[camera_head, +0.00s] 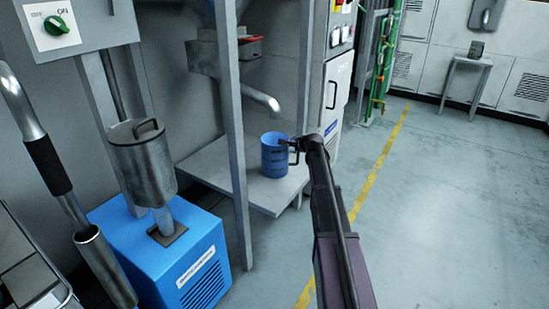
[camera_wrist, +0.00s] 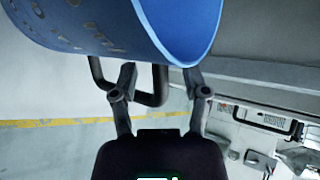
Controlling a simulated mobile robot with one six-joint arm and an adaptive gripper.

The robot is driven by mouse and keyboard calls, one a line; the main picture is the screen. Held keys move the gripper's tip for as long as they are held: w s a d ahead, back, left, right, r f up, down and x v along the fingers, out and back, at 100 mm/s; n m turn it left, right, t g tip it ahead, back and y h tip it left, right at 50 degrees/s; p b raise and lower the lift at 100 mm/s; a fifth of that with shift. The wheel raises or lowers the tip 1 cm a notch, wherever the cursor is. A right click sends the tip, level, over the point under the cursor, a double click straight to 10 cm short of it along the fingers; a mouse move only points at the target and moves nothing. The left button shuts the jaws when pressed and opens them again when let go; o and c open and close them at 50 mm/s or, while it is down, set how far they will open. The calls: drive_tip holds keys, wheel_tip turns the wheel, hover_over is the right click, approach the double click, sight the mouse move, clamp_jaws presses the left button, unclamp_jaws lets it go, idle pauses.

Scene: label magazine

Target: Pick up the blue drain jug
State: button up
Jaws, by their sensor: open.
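The blue drain jug (camera_head: 274,158) stands upright on a low grey shelf (camera_head: 215,172), below a metal spout. In the wrist view the jug (camera_wrist: 110,22) fills the top, with its open rim to the right. Its dark handle (camera_wrist: 161,88) reaches toward my gripper (camera_wrist: 159,72). My gripper is open, and the outer bar of the handle shows between its two fingers. The left finger overlaps the handle loop; I cannot tell whether either finger touches it. In the head view my gripper (camera_head: 297,146) is at the jug's right side, on the handle side.
The metal spout (camera_head: 262,100) hangs above the jug. A grey post (camera_head: 234,150) stands left of it and a grey cabinet (camera_head: 335,95) behind. A blue machine (camera_head: 165,250) stands at the lower left. The floor (camera_head: 450,220) on the right is clear.

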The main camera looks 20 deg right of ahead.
drive_tip(key=shift+c, duration=0.2)
clamp_jaws()
drive_tip(key=shift+r, duration=0.15)
idle(0.3)
wheel_tip(320, 180, up, 4)
drive_tip(key=p, duration=0.3)
drive_tip(key=shift+f+p, duration=0.25)
drive_tip(key=shift+p, duration=0.15)
drive_tip(key=s+a, duration=0.3)
drive_tip(key=s, duration=0.4)
drive_tip(key=s+a+r+p, duration=0.1)
drive_tip(key=s+a, duration=0.2)
drive_tip(key=s, duration=0.4)
drive_tip(key=shift+s, duration=0.4)
drive_tip(key=shift+r, duration=0.1)
drive_tip(key=shift+r, duration=0.1)
